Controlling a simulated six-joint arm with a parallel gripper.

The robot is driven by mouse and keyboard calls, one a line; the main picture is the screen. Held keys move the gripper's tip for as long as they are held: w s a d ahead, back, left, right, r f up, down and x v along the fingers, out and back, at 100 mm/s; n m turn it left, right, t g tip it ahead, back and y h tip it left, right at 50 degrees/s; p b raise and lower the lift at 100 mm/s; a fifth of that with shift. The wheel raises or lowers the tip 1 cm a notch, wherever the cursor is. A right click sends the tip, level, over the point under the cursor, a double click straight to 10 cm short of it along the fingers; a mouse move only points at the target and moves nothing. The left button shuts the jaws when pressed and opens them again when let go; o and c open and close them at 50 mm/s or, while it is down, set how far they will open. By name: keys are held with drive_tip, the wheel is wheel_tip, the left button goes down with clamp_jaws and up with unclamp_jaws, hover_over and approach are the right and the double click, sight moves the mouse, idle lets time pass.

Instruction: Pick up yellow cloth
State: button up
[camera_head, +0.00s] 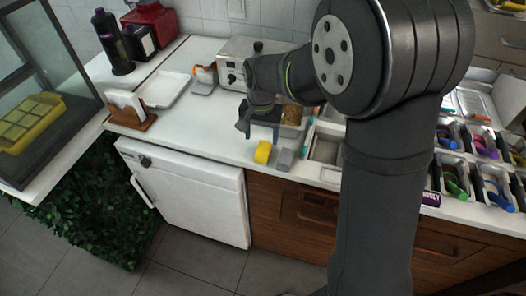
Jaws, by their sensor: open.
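A small yellow item (263,152), which looks like a rolled or folded cloth, sits near the front edge of the white counter. A grey block-like item (285,160) lies just to its right. My gripper (243,128) hangs above and to the left of the yellow cloth, apart from it. It is open, and I see nothing held in it. The wrist and gripper body hide part of the counter behind the cloth.
My arm covers the centre right. A metal appliance (238,62) stands behind the gripper. Topping bins (327,148) line the counter to the right. A white tray (165,88) and a wooden napkin holder (130,117) are at left. The counter left of the cloth is clear.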

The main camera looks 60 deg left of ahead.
sight(263, 148)
drive_tip(key=shift+w+d+f, duration=0.1)
drive_tip(key=shift+w+f, duration=0.05)
drive_tip(key=shift+f, duration=1.55)
drive_tip(key=shift+w+f, duration=0.1)
drive_tip(key=shift+f, duration=1.6)
drive_tip(key=c, duration=1)
drive_tip(key=shift+c, duration=0.2)
drive_tip(key=shift+r, duration=0.1)
drive_tip(key=shift+c, duration=0.2)
